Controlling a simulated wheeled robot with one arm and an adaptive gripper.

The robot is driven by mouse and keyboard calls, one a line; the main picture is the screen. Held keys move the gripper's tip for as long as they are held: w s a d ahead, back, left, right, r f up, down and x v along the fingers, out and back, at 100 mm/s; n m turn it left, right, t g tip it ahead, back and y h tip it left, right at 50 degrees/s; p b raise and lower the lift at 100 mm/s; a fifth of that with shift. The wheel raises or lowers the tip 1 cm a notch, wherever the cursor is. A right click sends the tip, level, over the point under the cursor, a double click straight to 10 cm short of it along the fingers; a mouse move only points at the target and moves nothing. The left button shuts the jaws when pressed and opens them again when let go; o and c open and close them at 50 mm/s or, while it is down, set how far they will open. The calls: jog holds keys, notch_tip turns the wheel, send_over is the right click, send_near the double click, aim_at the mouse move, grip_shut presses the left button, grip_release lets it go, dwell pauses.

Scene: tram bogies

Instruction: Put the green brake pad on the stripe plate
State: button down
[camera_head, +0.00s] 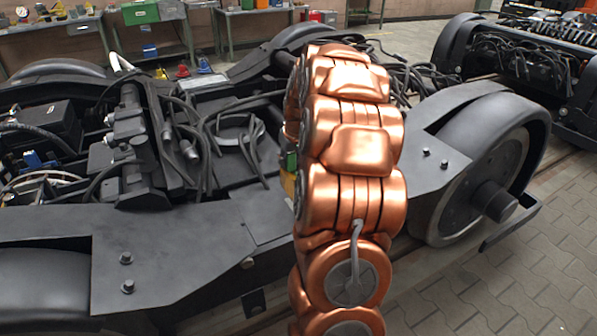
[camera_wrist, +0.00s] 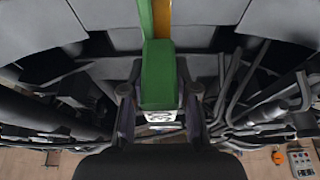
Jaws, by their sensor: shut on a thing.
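The green brake pad (camera_wrist: 159,72) is between the two dark fingers of my gripper (camera_wrist: 160,98) in the wrist view. My gripper is shut on it. In the head view a small green and yellow piece, likely the pad (camera_head: 291,160), shows at the left edge of my copper arm. My arm hides the gripper there. I cannot make out the stripe plate in either view.
A dark bogie frame (camera_head: 170,255) with cables and hoses fills the area around my arm. A wheel (camera_head: 470,185) stands at its right. A second bogie (camera_head: 530,60) is at the back right. Workbenches (camera_head: 240,25) with bins line the back. Paved floor (camera_head: 545,250) is clear at right.

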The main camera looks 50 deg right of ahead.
jog(key=shift+s+d+f+b, duration=0.2)
jog(key=shift+s+d+f, duration=0.15)
jog(key=shift+f, duration=0.3)
jog(key=shift+s+d+f+b, duration=0.25)
jog(key=shift+d+f, duration=0.2)
jog(key=shift+f, duration=0.15)
jog(key=shift+s+d+f+b, duration=0.25)
jog(key=shift+d+f, duration=0.15)
jog(key=shift+f, duration=0.35)
jog(key=c, duration=0.9)
grip_release()
